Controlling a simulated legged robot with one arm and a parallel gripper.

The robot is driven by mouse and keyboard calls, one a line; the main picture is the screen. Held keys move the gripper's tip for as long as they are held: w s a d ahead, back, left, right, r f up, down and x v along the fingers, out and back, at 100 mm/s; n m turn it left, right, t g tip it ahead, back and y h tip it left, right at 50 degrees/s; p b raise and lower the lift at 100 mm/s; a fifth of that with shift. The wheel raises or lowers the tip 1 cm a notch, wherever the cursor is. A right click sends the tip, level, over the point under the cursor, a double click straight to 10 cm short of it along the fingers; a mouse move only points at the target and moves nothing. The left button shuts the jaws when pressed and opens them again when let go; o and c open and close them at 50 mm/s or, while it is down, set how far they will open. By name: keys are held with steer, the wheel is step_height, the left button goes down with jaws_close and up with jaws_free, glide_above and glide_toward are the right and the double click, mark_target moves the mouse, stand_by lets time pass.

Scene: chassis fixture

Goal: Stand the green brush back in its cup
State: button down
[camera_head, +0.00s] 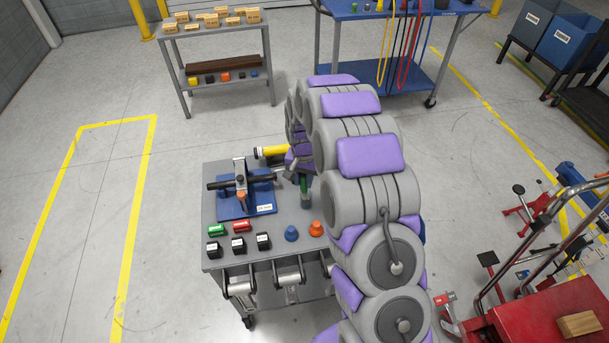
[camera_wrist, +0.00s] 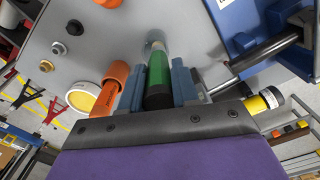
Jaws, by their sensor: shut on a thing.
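The green brush (camera_wrist: 157,72) is between the two blue fingers of my gripper (camera_wrist: 160,85) in the wrist view. The fingers are shut on it. Its dark end is near my gripper and its green part points at the grey cart top. A pale grey ring-like piece (camera_wrist: 153,42) shows at its far end; I cannot tell whether this is the cup or part of the brush. In the head view a green bit of the brush (camera_head: 303,185) shows, roughly upright over the cart top, with my arm hiding part of the area.
The cart top (camera_head: 221,180) holds a blue fixture (camera_head: 262,197) with a dark bar to the left, and a yellow cylinder (camera_head: 271,151) behind. Orange (camera_head: 316,228) and blue (camera_head: 291,233) knobs and small blocks stand in front. An orange tube (camera_wrist: 110,88) is close beside my fingers.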

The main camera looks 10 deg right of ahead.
steer(key=shift+s+a+f, duration=0.15)
steer(key=shift+s+f, duration=0.05)
steer(key=shift+f, duration=0.05)
steer(key=c, duration=1.3)
jaws_free()
steer(key=o, duration=0.5)
steer(key=shift+w+a, duration=0.1)
steer(key=shift+a, duration=0.25)
steer(key=shift+o, duration=0.2)
steer(key=shift+d, duration=0.5)
steer(key=shift+a+r, duration=0.1)
